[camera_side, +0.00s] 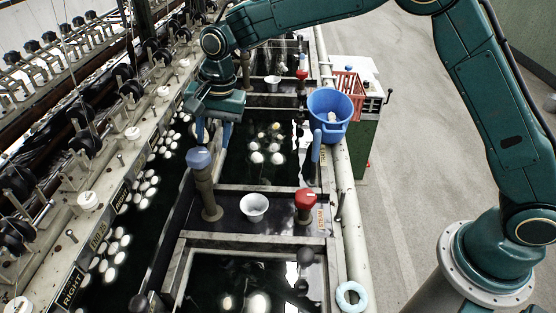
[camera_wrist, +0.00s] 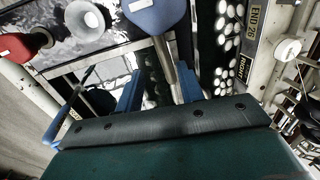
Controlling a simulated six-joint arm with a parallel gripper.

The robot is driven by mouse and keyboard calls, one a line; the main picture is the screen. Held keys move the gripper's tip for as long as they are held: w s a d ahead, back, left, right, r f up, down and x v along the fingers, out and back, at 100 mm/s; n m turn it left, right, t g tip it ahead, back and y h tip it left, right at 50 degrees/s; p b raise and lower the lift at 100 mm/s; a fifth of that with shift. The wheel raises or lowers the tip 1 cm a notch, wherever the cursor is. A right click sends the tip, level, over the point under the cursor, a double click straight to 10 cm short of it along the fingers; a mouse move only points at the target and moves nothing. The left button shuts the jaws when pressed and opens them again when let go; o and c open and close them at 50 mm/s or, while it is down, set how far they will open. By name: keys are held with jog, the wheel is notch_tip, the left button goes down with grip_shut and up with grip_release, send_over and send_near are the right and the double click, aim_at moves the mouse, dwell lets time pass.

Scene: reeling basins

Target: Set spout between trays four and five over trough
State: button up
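The spout is most likely the upright brownish pipe with a blue cap (camera_side: 199,158), at the left end of the divider between two dark basins. Its blue cap (camera_wrist: 157,14) and pipe show at the top of the wrist view. My gripper (camera_side: 213,138) is just behind and above the cap, pointing down. Its two blue fingers (camera_wrist: 160,92) are apart, with nothing held between them. The long dark trough (camera_side: 150,225) with white cocoons runs along the left, beside the pipe.
A white cup (camera_side: 254,207) and a red-capped valve (camera_side: 305,203) stand on the near divider. A basin with floating cocoons (camera_side: 266,150) lies beyond it. A blue bucket (camera_side: 330,108) is at the right edge. Reels line the left; the floor at right is clear.

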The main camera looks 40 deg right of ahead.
notch_tip(320, 180, up, 10)
jog(key=s+d+f, duration=0.1)
jog(key=s+d+r+n+t, duration=0.1)
jog(key=s+d+r+n, duration=0.1)
jog(key=s+d+r, duration=0.5)
jog(key=shift+s+d+r+n, duration=0.2)
jog(key=shift+s+d+n, duration=0.2)
jog(key=shift+s+d, duration=0.65)
jog(key=shift+a+f, duration=0.1)
jog(key=c, duration=0.7)
jog(key=shift+w+a+f, duration=0.1)
jog(key=shift+a+f, duration=0.1)
jog(key=shift+f, duration=0.1)
grip_shut()
jog(key=a+f+t, duration=0.4)
jog(key=f, duration=0.6)
jog(key=shift+w+a+f+m, duration=0.3)
jog(key=shift+w+a, duration=0.1)
